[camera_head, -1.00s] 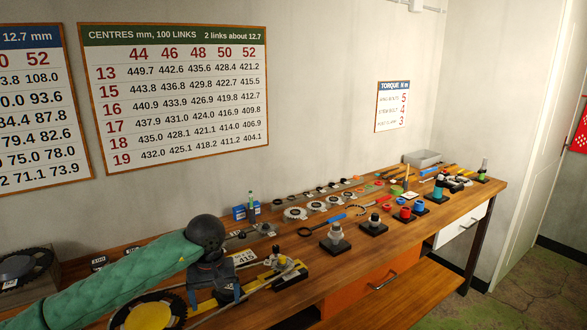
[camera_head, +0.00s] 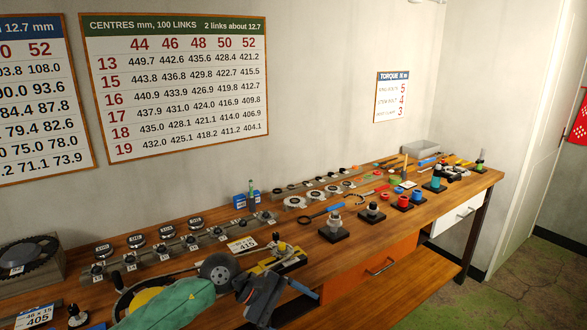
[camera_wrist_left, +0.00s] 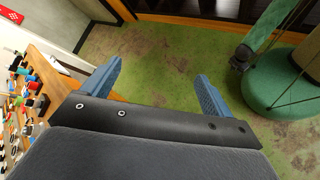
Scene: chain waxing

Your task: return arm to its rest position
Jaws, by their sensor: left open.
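My left arm's green sleeve (camera_head: 170,308) comes in from the lower left in the head view. My left gripper (camera_head: 272,296) is at the front of the workbench (camera_head: 345,285), at the lower middle of that view. My right gripper cannot be made out in either view.
Bench tools crowd the top: sprockets on a rail (camera_head: 190,243), black-based parts (camera_head: 333,230), red cups (camera_head: 404,200) and a grey tray (camera_head: 420,147). A 415 card (camera_head: 243,244) lies behind the gripper. An orange drawer (camera_head: 370,268) is below. Floor at the right is open.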

